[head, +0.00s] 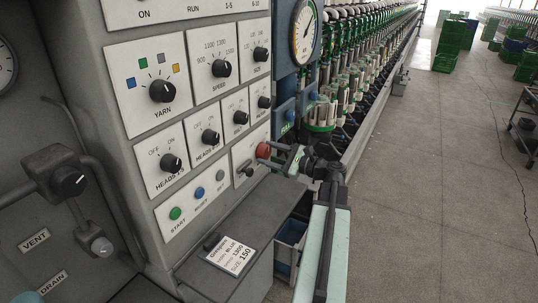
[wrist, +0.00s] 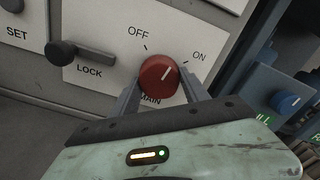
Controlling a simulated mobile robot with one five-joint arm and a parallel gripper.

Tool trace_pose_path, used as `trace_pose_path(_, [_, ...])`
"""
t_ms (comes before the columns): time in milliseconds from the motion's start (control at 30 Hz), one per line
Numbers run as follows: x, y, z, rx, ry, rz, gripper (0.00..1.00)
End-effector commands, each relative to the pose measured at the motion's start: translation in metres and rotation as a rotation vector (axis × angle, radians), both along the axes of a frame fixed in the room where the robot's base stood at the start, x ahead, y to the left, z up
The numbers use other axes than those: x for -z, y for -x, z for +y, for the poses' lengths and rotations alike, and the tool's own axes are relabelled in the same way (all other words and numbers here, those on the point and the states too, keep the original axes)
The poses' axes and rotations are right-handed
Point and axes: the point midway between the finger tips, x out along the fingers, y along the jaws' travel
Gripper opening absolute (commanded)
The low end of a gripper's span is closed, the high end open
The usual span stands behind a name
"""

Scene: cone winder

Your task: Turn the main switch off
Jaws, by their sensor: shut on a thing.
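The main switch is a round red knob (wrist: 159,76) on a white plate with the words OFF, ON and MAIN. Its white line slants up and to the right, nearer the ON mark than the OFF mark. The knob also shows at the lower right of the control panel in the head view (head: 263,150). My gripper (wrist: 161,88) has one finger on each side of the knob and is shut on it. In the head view my gripper (head: 278,161) reaches the panel from the right. The fingers cover part of the word MAIN.
A dark LOCK lever (wrist: 90,54) sits left of the red knob on the same plate. A blue knob (wrist: 288,102) is at the right. A card (head: 232,255) lies on the ledge below the panel. The aisle floor (head: 430,190) at the right is clear.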

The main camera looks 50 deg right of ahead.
Motion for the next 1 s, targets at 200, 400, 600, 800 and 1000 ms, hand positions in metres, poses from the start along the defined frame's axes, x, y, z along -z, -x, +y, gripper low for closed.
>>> trace_pose_path(200, [0.001,0.0005,0.0005,-0.003,0.199,-0.045,0.13])
trace_pose_path(400, [0.0009,0.0004,0.0004,-0.004,0.384,-0.09,0.13])
trace_pose_path(600, [0.0006,0.0004,0.0003,-0.006,0.566,-0.135,0.13])
trace_pose_path(800, [0.0004,0.0003,0.0004,-0.007,0.73,-0.175,0.13])
trace_pose_path(1000, [0.0003,0.0002,0.0004,-0.007,0.858,-0.207,0.12])
